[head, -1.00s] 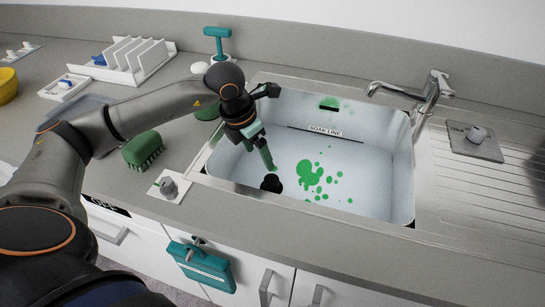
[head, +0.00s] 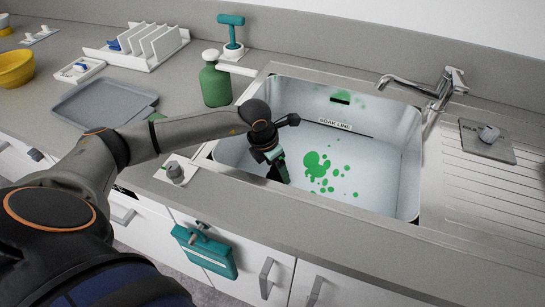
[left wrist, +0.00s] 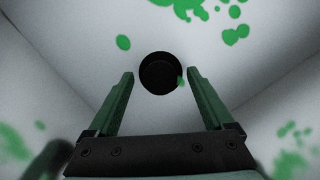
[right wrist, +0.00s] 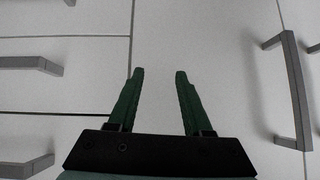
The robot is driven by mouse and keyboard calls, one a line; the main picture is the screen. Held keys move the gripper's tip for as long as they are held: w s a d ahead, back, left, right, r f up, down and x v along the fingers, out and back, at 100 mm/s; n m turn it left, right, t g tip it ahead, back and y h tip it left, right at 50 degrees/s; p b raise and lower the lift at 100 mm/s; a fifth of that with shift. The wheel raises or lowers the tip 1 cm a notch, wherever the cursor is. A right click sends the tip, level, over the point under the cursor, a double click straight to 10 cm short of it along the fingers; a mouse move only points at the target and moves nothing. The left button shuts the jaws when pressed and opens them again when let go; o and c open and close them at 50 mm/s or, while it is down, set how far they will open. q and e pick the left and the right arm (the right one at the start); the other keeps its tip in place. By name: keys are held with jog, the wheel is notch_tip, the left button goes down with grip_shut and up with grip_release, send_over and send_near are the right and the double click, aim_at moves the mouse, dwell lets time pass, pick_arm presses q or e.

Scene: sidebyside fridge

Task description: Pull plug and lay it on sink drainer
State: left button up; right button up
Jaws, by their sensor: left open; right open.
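The plug (left wrist: 160,73) shows in the left wrist view as a dark round piece on the white sink floor. It lies between and just beyond the fingertips of my left gripper (head: 281,173), which is open and points down into the sink (head: 385,180). I cannot tell whether the fingers reach the plug's height. In the head view my gripper hides the plug. The ridged grey sink drainer (head: 490,200) is right of the sink. My right gripper (right wrist: 159,73) is open and empty in front of white cabinet fronts, outside the head view.
Green splashes (head: 316,165) mark the sink floor. A tap (head: 440,88) stands at the back right. A grey plate with a knob (head: 487,141) sits on the drainer's back part. A green bottle (head: 215,82), a grey tray (head: 103,107) and a white rack (head: 136,45) stand left.

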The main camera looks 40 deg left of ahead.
pick_arm(q)
jog(key=shift+x, duration=0.8)
jog(key=shift+c, duration=0.2)
grip_shut()
dwell(0.5)
